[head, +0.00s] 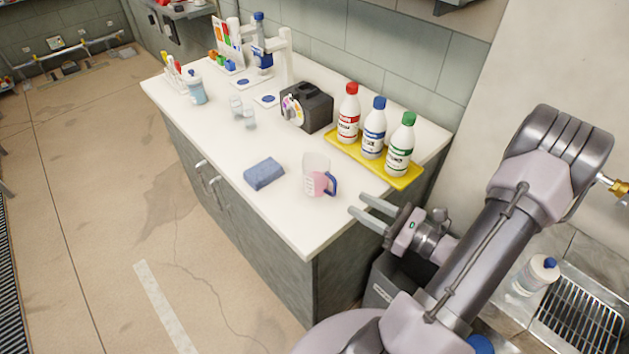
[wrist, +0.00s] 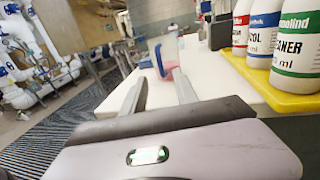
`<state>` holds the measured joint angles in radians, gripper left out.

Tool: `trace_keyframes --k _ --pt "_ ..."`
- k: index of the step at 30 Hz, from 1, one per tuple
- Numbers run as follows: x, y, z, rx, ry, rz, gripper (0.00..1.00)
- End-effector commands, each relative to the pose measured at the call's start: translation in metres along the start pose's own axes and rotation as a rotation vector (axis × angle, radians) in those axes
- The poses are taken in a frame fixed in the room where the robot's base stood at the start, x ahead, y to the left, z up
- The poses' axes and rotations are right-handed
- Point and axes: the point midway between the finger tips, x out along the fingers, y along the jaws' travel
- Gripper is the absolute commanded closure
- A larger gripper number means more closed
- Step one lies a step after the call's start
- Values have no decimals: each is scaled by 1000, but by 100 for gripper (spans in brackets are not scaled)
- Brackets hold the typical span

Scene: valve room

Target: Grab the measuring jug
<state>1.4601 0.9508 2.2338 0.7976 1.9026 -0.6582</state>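The measuring jug (head: 316,177) is clear with pink contents and a blue handle on its right side. It stands upright near the front right part of the white counter. My gripper (head: 364,204) is open, just right of the jug and apart from it, with nothing between its fingers. In the wrist view the jug (wrist: 163,57) shows ahead, beyond and between the two grey fingers (wrist: 160,88). Its lower part is partly hidden by the right finger.
A yellow tray (head: 409,182) with red-, blue- and green-capped bottles stands behind the jug, close to my gripper. A blue sponge (head: 264,173) lies left of the jug. A dark box (head: 317,110) stands farther back. The counter (head: 300,222) in front of the jug is clear.

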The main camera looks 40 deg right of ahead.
Motion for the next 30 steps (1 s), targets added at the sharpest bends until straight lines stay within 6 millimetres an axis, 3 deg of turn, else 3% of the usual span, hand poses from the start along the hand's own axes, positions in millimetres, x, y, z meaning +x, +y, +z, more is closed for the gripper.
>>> trace_keyframes --k 1,13,21,27,30 --pt "12 2 -3 0 0 6 65" --pt "77 -1 2 -2 1 5 65" --pt "84 -2 4 0 1 1 65" --pt "84 -2 4 0 1 2 100" --pt "84 -2 4 0 1 2 100"
